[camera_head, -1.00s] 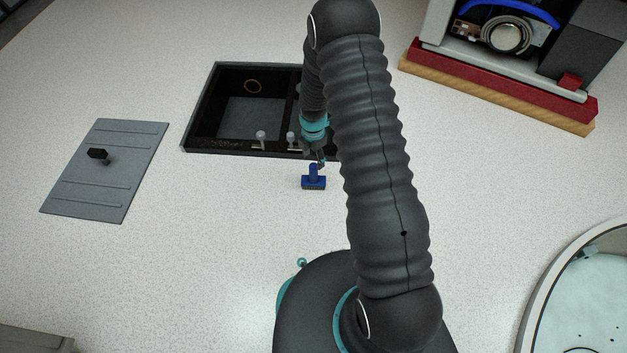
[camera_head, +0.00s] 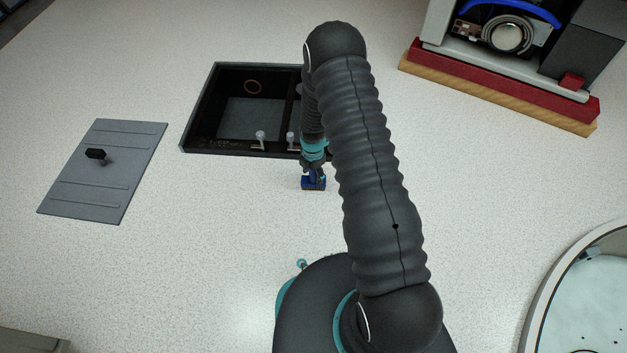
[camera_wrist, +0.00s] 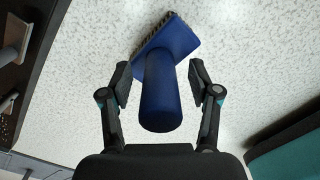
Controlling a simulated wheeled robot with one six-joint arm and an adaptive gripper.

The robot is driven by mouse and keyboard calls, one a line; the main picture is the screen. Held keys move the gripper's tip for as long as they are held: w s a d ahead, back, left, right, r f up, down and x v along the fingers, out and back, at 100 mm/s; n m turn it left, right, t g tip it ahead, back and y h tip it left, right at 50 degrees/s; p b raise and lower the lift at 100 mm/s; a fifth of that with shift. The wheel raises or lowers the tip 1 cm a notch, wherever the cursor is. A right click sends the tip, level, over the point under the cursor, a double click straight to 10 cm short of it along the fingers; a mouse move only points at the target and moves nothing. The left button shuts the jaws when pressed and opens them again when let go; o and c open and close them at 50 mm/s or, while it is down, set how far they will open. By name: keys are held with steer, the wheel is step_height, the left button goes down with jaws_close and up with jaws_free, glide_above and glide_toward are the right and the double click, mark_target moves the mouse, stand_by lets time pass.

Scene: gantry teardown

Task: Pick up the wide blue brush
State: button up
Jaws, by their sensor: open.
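The wide blue brush (camera_head: 309,184) rests on the speckled white surface just in front of the black bin. In the wrist view the brush (camera_wrist: 162,95) shows its thick round handle pointing toward my gripper and its wide head with dark bristles along the upper left edge. My gripper (camera_wrist: 160,82) is open, with one finger on each side of the handle. A gap shows between the handle and each fingertip. In the head view my gripper (camera_head: 313,170) is over the brush and hides part of its handle.
A black two-part bin (camera_head: 196,118) stands behind the brush, with white-topped pegs at its front edge. A grey lid (camera_head: 100,185) with a black knob lies at left. A red-and-wood-based machine (camera_head: 500,85) is at back right, a round basin (camera_head: 540,310) at lower right.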

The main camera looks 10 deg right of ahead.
jaws_close()
steer(key=shift+r, duration=0.1)
steer(key=shift+r, duration=0.5)
step_height(320, 180, up, 3)
steer(key=shift+f+p, duration=0.1)
steer(key=shift+p, duration=0.3)
steer(key=w+d+r, duration=0.1)
steer(key=d+r, duration=0.6)
steer(key=d, duration=0.4)
steer(key=shift+w+d+p, duration=0.2)
steer(key=shift+d+p, duration=0.1)
steer(key=shift+p, duration=0.15)
